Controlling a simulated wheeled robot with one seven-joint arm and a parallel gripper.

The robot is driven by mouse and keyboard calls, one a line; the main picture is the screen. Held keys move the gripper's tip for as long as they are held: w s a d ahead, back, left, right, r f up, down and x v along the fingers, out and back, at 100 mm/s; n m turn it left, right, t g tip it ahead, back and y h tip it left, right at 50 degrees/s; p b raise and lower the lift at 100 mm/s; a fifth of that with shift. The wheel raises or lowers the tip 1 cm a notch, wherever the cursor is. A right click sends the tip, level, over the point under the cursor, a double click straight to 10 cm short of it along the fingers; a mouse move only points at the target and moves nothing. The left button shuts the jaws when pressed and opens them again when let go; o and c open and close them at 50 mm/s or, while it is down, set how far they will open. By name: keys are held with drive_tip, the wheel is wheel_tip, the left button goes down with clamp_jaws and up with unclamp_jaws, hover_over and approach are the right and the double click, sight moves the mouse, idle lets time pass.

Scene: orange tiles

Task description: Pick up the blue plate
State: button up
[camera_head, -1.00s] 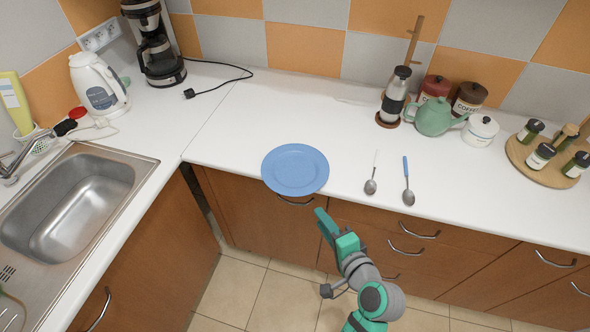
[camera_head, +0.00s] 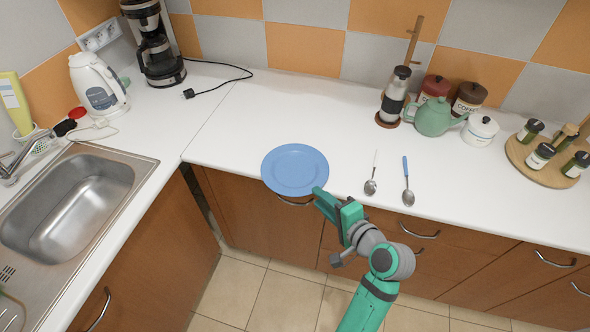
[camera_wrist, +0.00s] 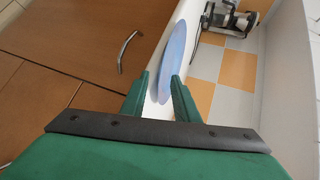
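The blue plate (camera_head: 295,168) lies flat at the front edge of the white counter, its front rim slightly over the edge. My green gripper (camera_head: 320,194) is at the plate's front right rim in the head view. In the wrist view, the fingers of my gripper (camera_wrist: 160,86) are apart, and the near rim of the plate (camera_wrist: 172,62) shows between them. I cannot tell whether either finger touches the plate.
Two spoons (camera_head: 370,186) (camera_head: 408,196) lie right of the plate on the counter (camera_head: 240,130). A green teapot (camera_head: 434,117) and jars stand behind them. The sink (camera_head: 70,205) is at left. Drawer handles (camera_head: 420,232) stick out below the counter.

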drive_tip(key=shift+x, duration=2.15)
drive_tip(key=shift+a+r, duration=0.1)
drive_tip(key=shift+r, duration=0.05)
clamp_jaws()
drive_tip(key=shift+r, duration=0.1)
drive_tip(key=s+d+r, duration=0.8)
drive_tip(key=s+r, duration=0.3)
drive_tip(key=r, duration=0.2)
drive_tip(key=shift+d, duration=0.25)
